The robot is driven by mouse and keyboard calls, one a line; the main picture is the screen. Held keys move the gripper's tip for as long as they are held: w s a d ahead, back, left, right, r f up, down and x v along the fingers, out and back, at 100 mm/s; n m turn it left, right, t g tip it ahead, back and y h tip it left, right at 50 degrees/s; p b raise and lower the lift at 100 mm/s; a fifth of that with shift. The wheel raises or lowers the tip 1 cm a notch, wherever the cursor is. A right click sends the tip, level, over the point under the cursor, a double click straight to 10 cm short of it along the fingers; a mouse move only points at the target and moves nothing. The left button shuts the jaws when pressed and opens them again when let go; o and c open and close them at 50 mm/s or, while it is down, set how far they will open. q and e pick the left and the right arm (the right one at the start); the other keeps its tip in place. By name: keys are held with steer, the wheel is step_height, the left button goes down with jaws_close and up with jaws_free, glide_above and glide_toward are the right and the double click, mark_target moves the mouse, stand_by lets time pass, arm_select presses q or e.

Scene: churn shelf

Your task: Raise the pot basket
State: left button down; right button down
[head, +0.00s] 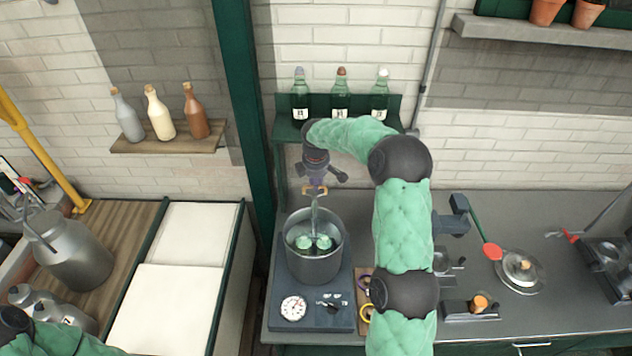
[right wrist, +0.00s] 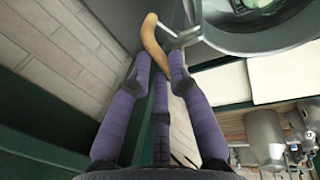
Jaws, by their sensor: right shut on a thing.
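A grey metal pot (head: 315,262) stands on a dark blue hotplate with a dial, in the middle of the head view. Two pale green round things (head: 313,243) show inside it. The basket's thin metal stem (head: 314,212) rises from the pot to a tan handle (head: 309,190). In the right wrist view the curved tan handle (right wrist: 152,35) lies at the purple fingertips. My right gripper (head: 317,184) is above the pot, shut on that handle. Most of the basket is hidden inside the pot.
A small green shelf (head: 288,131) with three bottles is just behind my right gripper. A dark green post (head: 240,100) stands to its left. The grey counter on the right holds a pan lid (head: 520,270) and a red-ended utensil (head: 492,251).

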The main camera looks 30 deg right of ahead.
step_height(320, 180, up, 12)
steer(key=p, duration=0.5)
steer(key=c, duration=1.2)
jaws_free()
steer(key=shift+o, duration=0.2)
steer(key=shift+f, duration=0.15)
step_height(320, 180, up, 12)
steer(key=s+a, duration=0.1)
steer(key=s, duration=0.1)
steer(key=shift+f, duration=0.15)
